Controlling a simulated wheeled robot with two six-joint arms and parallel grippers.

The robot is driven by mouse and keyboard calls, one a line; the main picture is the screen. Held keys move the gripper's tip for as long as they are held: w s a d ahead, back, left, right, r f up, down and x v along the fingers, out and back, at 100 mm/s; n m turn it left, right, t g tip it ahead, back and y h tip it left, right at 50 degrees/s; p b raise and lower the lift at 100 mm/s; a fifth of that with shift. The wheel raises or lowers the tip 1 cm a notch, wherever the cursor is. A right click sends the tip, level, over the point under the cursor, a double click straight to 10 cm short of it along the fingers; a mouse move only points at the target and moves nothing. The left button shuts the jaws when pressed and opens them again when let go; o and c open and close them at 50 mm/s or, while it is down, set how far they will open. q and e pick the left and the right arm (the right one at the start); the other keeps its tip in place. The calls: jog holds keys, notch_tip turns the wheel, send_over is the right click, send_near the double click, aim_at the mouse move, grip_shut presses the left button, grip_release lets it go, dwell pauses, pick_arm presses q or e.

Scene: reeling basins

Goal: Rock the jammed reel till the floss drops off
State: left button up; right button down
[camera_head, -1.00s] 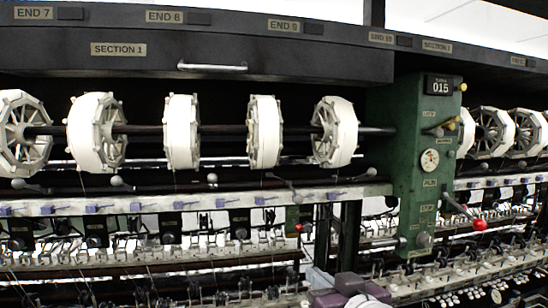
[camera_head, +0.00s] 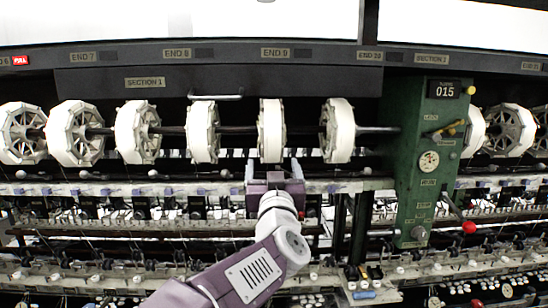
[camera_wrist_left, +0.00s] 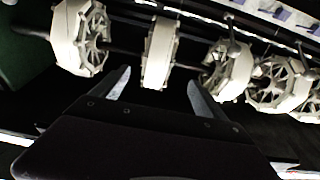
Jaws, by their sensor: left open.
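A row of white reels with spoked ends hangs on a dark shaft. I cannot tell which one is jammed, and no loose floss can be made out. My left gripper (camera_head: 273,170) is purple and grey, with its fingers pointing up, open and empty. It appears just below the narrow, edge-on reel (camera_head: 271,130) under the END 9 label, apart from it in the picture. In the left wrist view the open fingers (camera_wrist_left: 158,82) flank the lower edge of a reel (camera_wrist_left: 160,50), with nothing between them. My right gripper is not in view.
A dark overhead beam (camera_head: 330,80) with a handle lies above. Neighbouring reels leave narrow gaps.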

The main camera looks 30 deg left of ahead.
aim_at(272, 148)
pick_arm(q)
jog(key=x, duration=0.3)
jog(key=p+x, duration=0.1)
jog(key=x, duration=0.1)
jog(key=shift+w+d+r, duration=0.25)
jog(key=shift+r, duration=0.1)
jog(key=p+x, duration=0.2)
jog(key=x, duration=0.3)
jog(key=shift+a+f, duration=0.15)
jog(key=shift+a, duration=0.15)
jog(key=shift+w+p, duration=0.35)
jog(key=shift+w, duration=0.1)
jog(key=shift+a, duration=0.1)
jog(key=shift+a, duration=0.1)
jog(key=shift+c, duration=0.3)
jog(key=c, duration=1.5)
jog(key=shift+c, duration=0.2)
